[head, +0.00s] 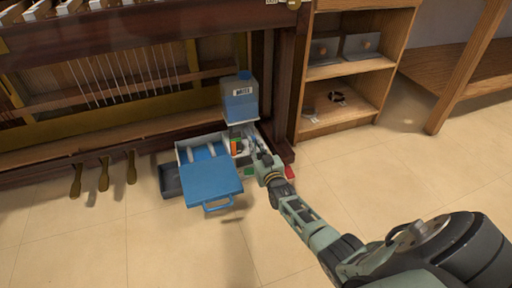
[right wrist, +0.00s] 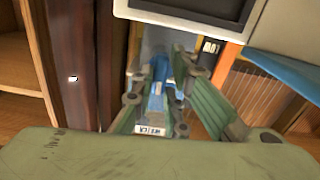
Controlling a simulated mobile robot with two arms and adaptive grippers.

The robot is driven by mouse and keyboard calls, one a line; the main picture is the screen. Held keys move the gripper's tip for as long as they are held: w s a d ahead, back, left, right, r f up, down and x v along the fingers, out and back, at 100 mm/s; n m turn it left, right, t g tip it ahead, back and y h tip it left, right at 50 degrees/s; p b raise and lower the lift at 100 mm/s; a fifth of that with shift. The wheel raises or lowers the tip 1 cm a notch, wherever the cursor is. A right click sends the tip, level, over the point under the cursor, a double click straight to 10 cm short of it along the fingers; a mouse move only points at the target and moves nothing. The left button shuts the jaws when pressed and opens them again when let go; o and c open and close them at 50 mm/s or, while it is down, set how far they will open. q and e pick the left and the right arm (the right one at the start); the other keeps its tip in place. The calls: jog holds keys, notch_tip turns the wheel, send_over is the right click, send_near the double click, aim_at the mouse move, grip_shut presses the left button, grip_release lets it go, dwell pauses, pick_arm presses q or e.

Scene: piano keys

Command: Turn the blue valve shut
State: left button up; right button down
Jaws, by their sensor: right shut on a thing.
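The blue valve (right wrist: 158,78) shows in the right wrist view as a blue handle between the two fingers of my right gripper (right wrist: 160,88), which is shut on it. In the head view, my right gripper (head: 259,153) is small, just below a blue container (head: 240,98) and to the right of an open blue case. The fingers hide much of the valve there, so I cannot tell how far it is turned. My left gripper is not in view.
The open blue case (head: 212,182) stands on the tiled floor beside a dark tray (head: 170,181). The piano (head: 130,130) with exposed strings is behind it. A wooden shelf (head: 342,122) stands to the right. The floor in front is clear.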

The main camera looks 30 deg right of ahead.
jog(key=shift+f+m, duration=0.1)
jog(key=shift+m, duration=0.4)
jog(key=c, duration=1.7)
grip_release()
jog(key=shift+c, duration=0.2)
jog(key=shift+s, duration=0.1)
jog(key=v, duration=1.1)
jog(key=shift+s, duration=0.4)
jog(key=shift+a, duration=0.1)
